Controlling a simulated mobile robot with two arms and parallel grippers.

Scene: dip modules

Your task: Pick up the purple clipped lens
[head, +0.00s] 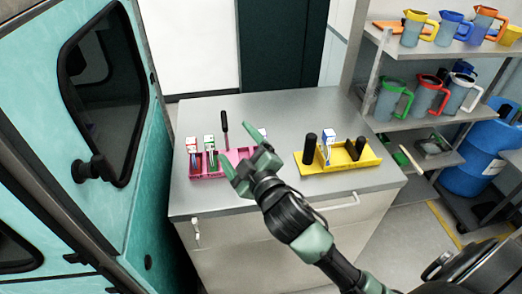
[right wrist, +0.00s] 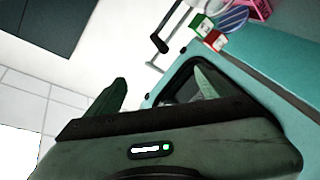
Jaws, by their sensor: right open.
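I cannot make out a clear purple clipped lens in the head view; part of the pink rack (head: 207,173) is hidden behind my right gripper (head: 244,153). In the right wrist view, a bluish-purple striped rounded thing (right wrist: 233,19) lies beside the pink rack (right wrist: 259,8); I cannot tell whether it is the lens. My right gripper is open and empty, its fingers apart above the rack's right part in the head view. The fingers also show in the right wrist view (right wrist: 162,88). My left gripper is not in view.
Red-topped (head: 191,145) and green-topped (head: 209,143) boxes and a dark-handled tool (head: 224,122) stand at the pink rack. A yellow rack (head: 368,160) holds dark cylinders and a blue-white box (head: 328,143). The grey counter (head: 290,110) is clear behind. A teal cabinet (head: 165,200) stands close left.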

